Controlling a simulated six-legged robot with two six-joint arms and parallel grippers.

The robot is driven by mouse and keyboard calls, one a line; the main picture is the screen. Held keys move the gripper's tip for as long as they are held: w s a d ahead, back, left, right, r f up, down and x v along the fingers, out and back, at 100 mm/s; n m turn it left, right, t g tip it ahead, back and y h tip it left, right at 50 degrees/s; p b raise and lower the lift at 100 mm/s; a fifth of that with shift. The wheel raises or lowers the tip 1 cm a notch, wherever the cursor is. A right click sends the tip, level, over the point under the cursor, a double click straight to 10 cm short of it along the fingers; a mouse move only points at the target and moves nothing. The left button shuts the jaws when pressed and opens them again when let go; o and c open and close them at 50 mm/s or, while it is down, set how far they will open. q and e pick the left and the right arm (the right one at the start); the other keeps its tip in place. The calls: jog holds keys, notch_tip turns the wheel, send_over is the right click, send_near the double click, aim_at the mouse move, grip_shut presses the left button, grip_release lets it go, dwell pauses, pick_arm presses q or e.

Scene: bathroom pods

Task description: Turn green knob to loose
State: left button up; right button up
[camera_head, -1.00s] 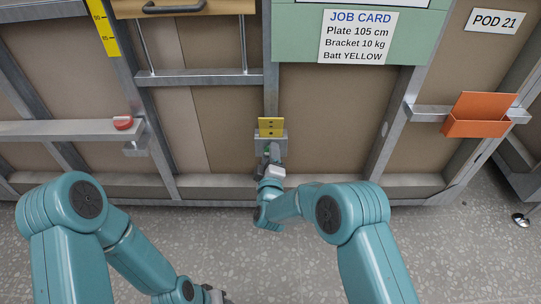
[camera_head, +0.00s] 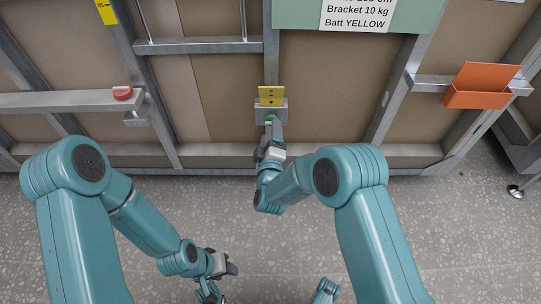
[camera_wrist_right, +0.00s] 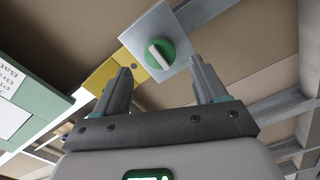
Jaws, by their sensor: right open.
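The green knob (camera_wrist_right: 159,54) is round with a pale grip bar across it. It sits on a grey square plate (camera_wrist_right: 180,36) next to a yellow label plate (camera_wrist_right: 101,76). In the head view the green knob (camera_head: 270,118) shows just below the yellow plate (camera_head: 271,96), partly hidden by my right gripper (camera_head: 272,133). In the right wrist view my right gripper (camera_wrist_right: 162,82) is open and empty, its fingers apart, with the knob beyond the tips and roughly between them. My left gripper (camera_head: 217,278) hangs low over the floor; its jaws are too unclear to judge.
A red knob (camera_head: 122,92) sits on a rail at the left. An orange bin (camera_head: 477,88) is fixed on the right. A job card (camera_head: 357,14) is on the green board above. The speckled floor (camera_head: 300,245) in front is clear.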

jog(key=s+p, duration=0.2)
jog(key=s, duration=1)
jog(key=shift+w, duration=0.1)
jog(key=w+d+f+m+g+h, duration=0.1)
jog(key=w+d+m+g+h, duration=0.2)
jog(key=d, duration=1.1)
jog(key=s+d+f+m+g, duration=0.3)
jog(key=s+d+f, duration=0.1)
jog(key=d+f, duration=0.15)
jog(key=s+a+f+m+g+y, duration=0.2)
jog(key=s+f+m+g, duration=0.15)
jog(key=s, duration=0.35)
jog(key=s+a+f+m+g+y, duration=0.2)
jog(key=s+a+g+y, duration=0.15)
jog(key=s, duration=0.35)
jog(key=s+a+f+m+g+y, duration=0.1)
jog(key=s+a+f+m+g, duration=0.2)
jog(key=s, duration=0.4)
notch_tip(320, 180, up, 29)
jog(key=s+d+g+p, duration=0.1)
jog(key=p, duration=2.8)
jog(key=shift+g, duration=0.3)
